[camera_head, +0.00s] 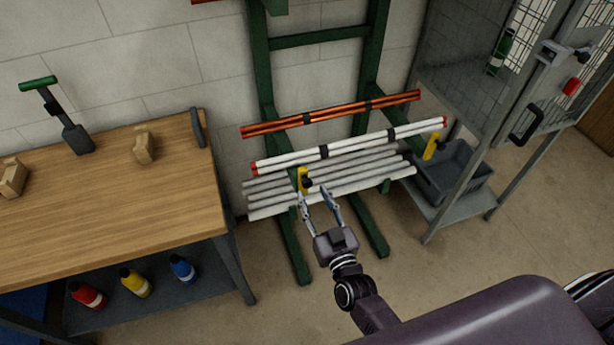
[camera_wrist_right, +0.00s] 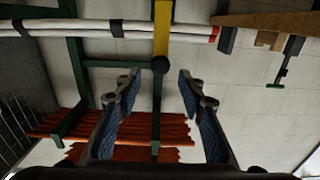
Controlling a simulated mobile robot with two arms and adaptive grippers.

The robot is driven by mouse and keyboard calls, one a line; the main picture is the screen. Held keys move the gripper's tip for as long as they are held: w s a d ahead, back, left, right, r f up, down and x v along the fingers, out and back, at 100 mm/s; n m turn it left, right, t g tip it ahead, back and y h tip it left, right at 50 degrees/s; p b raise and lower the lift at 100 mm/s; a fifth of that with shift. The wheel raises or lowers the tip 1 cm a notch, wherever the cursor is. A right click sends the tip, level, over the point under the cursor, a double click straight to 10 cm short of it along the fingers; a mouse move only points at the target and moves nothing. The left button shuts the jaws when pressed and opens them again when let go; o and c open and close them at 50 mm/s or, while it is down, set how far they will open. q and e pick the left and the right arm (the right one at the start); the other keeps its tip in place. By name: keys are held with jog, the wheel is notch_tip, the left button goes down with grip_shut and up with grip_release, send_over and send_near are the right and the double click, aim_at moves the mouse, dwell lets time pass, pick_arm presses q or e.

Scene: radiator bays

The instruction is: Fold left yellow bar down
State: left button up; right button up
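The left yellow bar (camera_head: 303,176) stands upright in front of the white pipes on the green rack, with a black knob (camera_head: 308,183) on it. My right gripper (camera_head: 315,194) is open just in front of this bar. In the right wrist view the yellow bar (camera_wrist_right: 162,28) and its black knob (camera_wrist_right: 160,65) line up with the gap between the open fingers (camera_wrist_right: 159,77). The knob is at or just beyond the fingertips, and I cannot tell whether they touch it. A right yellow bar (camera_head: 431,147) shows at the rack's other end. My left gripper is not in view.
Red-capped white pipes (camera_head: 350,148) and orange pipes (camera_head: 335,113) lie on the green rack (camera_head: 265,65). A wooden workbench (camera_head: 110,215) stands at left. A wire-mesh cabinet (camera_head: 465,80) and grey bin (camera_head: 455,175) are at right. The floor before the rack is clear.

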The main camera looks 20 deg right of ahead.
aim_at(308, 185)
jog(key=w, duration=0.5)
jog(key=shift+a+f, duration=0.1)
jog(key=shift+w, duration=0.35)
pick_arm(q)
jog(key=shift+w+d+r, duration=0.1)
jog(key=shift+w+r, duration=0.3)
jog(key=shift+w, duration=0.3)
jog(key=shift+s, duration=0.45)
pick_arm(e)
grip_shut()
